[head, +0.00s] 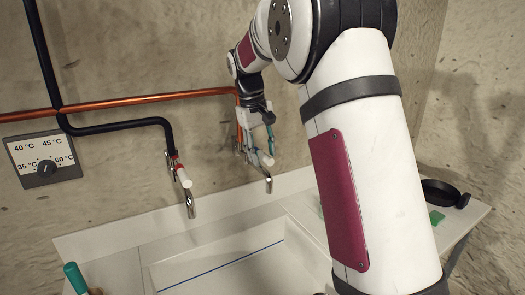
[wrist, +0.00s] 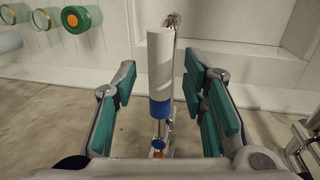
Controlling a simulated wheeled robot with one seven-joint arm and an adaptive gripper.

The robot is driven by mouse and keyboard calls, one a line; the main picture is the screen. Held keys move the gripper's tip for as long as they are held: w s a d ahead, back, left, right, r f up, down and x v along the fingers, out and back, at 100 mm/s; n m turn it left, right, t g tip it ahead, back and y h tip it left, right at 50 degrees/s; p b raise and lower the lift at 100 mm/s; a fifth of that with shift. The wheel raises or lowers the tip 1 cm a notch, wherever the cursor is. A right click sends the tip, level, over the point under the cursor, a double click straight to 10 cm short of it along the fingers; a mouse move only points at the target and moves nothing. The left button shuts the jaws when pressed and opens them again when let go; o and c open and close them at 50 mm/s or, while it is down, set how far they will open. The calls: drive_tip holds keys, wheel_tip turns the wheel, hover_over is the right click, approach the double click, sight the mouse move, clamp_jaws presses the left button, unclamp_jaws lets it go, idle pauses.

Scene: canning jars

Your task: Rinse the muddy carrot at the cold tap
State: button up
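My gripper (head: 258,135) is at the right-hand tap against the wall in the head view. In the wrist view my gripper (wrist: 160,85) is open, with its green-padded fingers on either side of the cold tap's white handle (wrist: 160,60), which has a blue band. A gap shows between the handle and the pads on both sides. The cold tap's metal spout (head: 268,182) hangs below my gripper over the white sink (head: 225,255). I do not see the muddy carrot in either view.
A second tap (head: 183,178) with a red band stands to the left. A temperature dial (head: 45,168) is on the wall. A black pan (head: 440,194) and a small green item (head: 436,217) lie at the right.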

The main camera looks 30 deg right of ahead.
drive_tip(key=shift+c, duration=0.3)
clamp_jaws()
drive_tip(key=shift+d, duration=0.1)
